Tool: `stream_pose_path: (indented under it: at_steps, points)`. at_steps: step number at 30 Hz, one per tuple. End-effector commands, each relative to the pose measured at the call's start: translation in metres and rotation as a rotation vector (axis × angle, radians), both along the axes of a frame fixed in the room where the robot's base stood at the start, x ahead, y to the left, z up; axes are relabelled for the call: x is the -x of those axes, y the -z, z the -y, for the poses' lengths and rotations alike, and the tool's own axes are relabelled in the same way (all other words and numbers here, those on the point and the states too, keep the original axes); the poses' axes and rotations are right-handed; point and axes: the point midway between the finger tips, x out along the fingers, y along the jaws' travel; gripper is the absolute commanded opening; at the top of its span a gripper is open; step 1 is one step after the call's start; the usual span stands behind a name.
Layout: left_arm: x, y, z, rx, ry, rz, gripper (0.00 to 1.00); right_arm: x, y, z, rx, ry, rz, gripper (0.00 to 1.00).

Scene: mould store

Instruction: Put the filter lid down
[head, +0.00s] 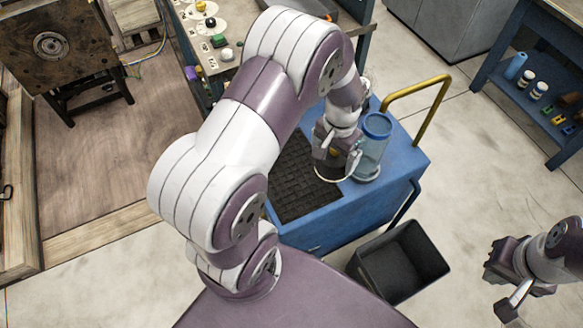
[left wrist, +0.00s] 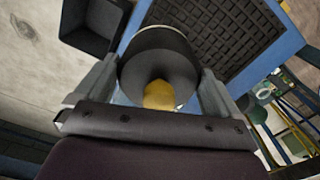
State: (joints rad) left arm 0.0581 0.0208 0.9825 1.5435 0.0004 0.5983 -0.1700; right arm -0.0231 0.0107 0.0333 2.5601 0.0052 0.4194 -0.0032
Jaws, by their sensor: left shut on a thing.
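My left gripper (head: 334,153) is over the right part of a blue cart, beside a clear bluish canister (head: 372,148). In the left wrist view, its fingers (left wrist: 158,82) are shut on the filter lid (left wrist: 158,62), a dark round piece with a pale rim and a yellow knob (left wrist: 159,96). In the head view the gripper mostly hides the lid; its pale lower edge shows near the black ribbed mat (head: 300,192). I cannot tell whether it touches the cart. My right gripper (head: 497,283) appears open and empty, above the floor at lower right.
The blue cart (head: 405,172) has a yellow handle (head: 440,100). A black open bin (head: 400,262) stands in front of it. A workbench (head: 228,75) with small parts is behind; a blue shelf (head: 510,95) with bottles is at right. The floor between cart and shelf is clear.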

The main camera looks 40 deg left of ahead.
Motion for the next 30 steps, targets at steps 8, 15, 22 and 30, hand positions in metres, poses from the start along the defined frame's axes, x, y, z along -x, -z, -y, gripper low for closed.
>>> stream_pose_path:
  at_steps: [8,15,22,30]
  points:
    - [0.011,0.043,-0.068,0.0,-0.033,0.001,0.57,0.0,0.006,0.0,0.0,0.0,0.0,0.0]
    - [0.017,0.068,-0.112,-0.001,-0.025,0.004,0.57,0.0,0.008,0.0,0.0,0.0,0.0,0.0]
    - [0.019,0.1,-0.114,0.001,-0.022,0.0,0.57,0.0,0.014,0.0,0.0,0.0,0.0,0.0]
    - [0.018,0.109,-0.114,-0.001,-0.022,0.004,0.57,0.0,0.014,0.0,0.0,0.0,0.0,0.0]
